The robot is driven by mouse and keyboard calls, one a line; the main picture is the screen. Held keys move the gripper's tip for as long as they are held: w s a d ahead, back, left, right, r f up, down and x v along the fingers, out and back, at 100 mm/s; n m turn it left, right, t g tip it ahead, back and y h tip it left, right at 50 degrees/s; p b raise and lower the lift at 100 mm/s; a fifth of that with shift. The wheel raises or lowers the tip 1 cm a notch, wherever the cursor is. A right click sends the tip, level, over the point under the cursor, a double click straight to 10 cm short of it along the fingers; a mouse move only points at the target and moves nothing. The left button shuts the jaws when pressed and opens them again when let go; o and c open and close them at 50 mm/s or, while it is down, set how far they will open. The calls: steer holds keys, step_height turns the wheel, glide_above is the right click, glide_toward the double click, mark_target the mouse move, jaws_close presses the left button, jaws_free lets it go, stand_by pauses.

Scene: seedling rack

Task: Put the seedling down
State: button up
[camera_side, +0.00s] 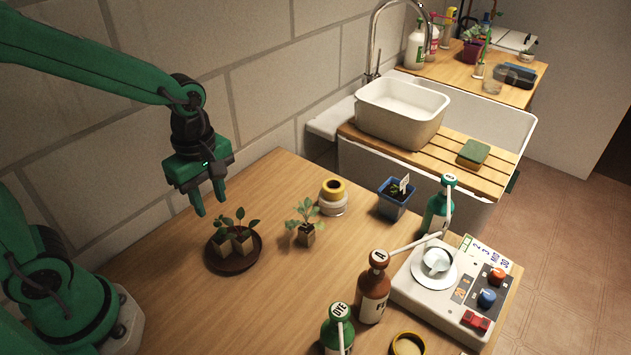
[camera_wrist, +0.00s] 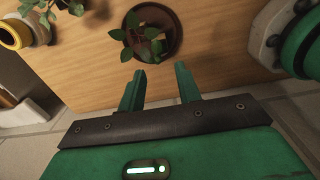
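My gripper (camera_side: 210,206) is open and empty, pointing down above and behind the round dark brown saucer (camera_side: 232,267). Two small leafy seedlings, a left one (camera_side: 223,245) and a right one (camera_side: 243,242), stand side by side in brown pots on the saucer. A third seedling (camera_side: 306,235) stands alone in a small block-like pot on the table, right of the saucer. In the wrist view my open fingers (camera_wrist: 160,68) are apart from the saucer (camera_wrist: 176,44), with bare table between them.
A yellow-topped jar (camera_side: 332,197) and a blue pot (camera_side: 392,206) with a label stand behind to the right. Bottles, including a brown one (camera_side: 373,290), and a white control device (camera_side: 445,290) crowd the right. The wood in front of the saucer is clear.

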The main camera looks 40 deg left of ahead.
steer(key=shift+r, duration=0.1)
steer(key=s+a+r+m+t, duration=0.1)
steer(key=s+r+m+t, duration=0.1)
steer(key=r+m, duration=0.3)
steer(key=s+a+r+m+t, duration=0.2)
steer(key=r+m, duration=0.4)
steer(key=m, duration=0.7)
steer(key=shift+s+a+t, duration=0.2)
steer(key=shift+s+t, duration=0.55)
steer(key=shift+t, duration=0.05)
stand_by(0.4)
